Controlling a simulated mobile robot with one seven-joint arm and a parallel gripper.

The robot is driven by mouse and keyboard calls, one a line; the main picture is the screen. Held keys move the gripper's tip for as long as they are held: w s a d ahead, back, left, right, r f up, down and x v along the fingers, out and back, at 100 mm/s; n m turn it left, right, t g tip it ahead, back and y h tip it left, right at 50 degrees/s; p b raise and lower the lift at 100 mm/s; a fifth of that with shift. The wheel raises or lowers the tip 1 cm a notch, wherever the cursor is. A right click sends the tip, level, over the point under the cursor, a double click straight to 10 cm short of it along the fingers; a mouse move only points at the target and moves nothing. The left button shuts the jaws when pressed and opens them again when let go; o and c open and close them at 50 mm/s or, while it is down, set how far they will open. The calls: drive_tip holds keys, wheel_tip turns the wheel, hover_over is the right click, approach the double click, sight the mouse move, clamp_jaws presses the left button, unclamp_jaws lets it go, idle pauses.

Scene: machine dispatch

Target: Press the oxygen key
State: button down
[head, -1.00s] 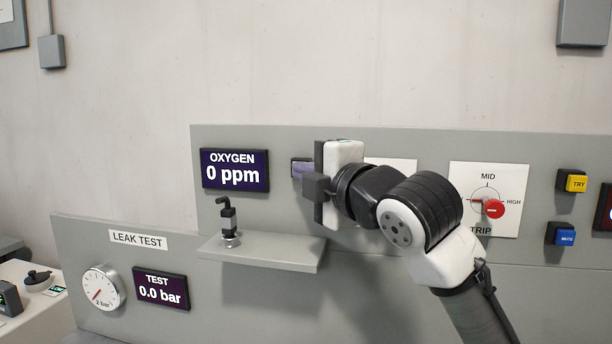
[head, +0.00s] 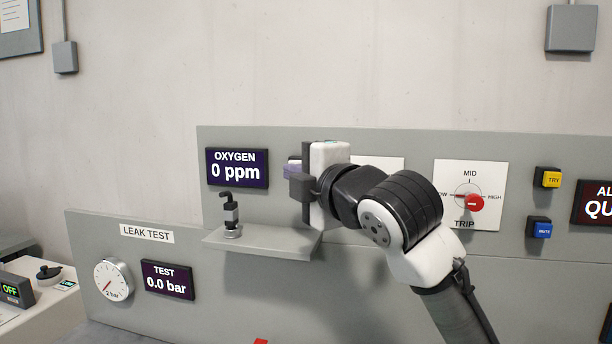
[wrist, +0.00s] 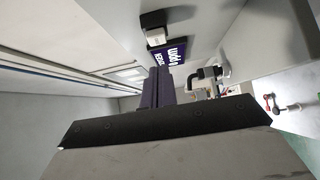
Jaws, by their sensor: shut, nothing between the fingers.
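The oxygen key (head: 294,159) is a small pale-faced key in a dark housing, just right of the OXYGEN display (head: 237,168), which reads 0 ppm. It is partly hidden behind my gripper in the head view. In the wrist view the key (wrist: 157,36) shows its pale face beyond the fingertips, beside the display. My gripper (head: 291,171) is shut and empty, its purplish fingers pointing at the panel close to the key. In the wrist view the fingertips (wrist: 160,72) look apart from the key; the exact gap is hard to judge.
A shelf (head: 262,243) with a small black-handled fitting (head: 231,216) juts out below the display. A TRIP dial (head: 470,194) with a red knob, a yellow TRY key (head: 548,177) and a blue MUTE key (head: 539,228) are to the right. A gauge (head: 114,279) is lower left.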

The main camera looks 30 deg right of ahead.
drive_tip(key=s+b, duration=0.2)
drive_tip(key=s, duration=0.7)
drive_tip(key=shift+s+a+b, duration=0.15)
drive_tip(key=shift+s+b, duration=0.1)
drive_tip(key=shift+b, duration=0.15)
drive_tip(key=shift+s, duration=0.1)
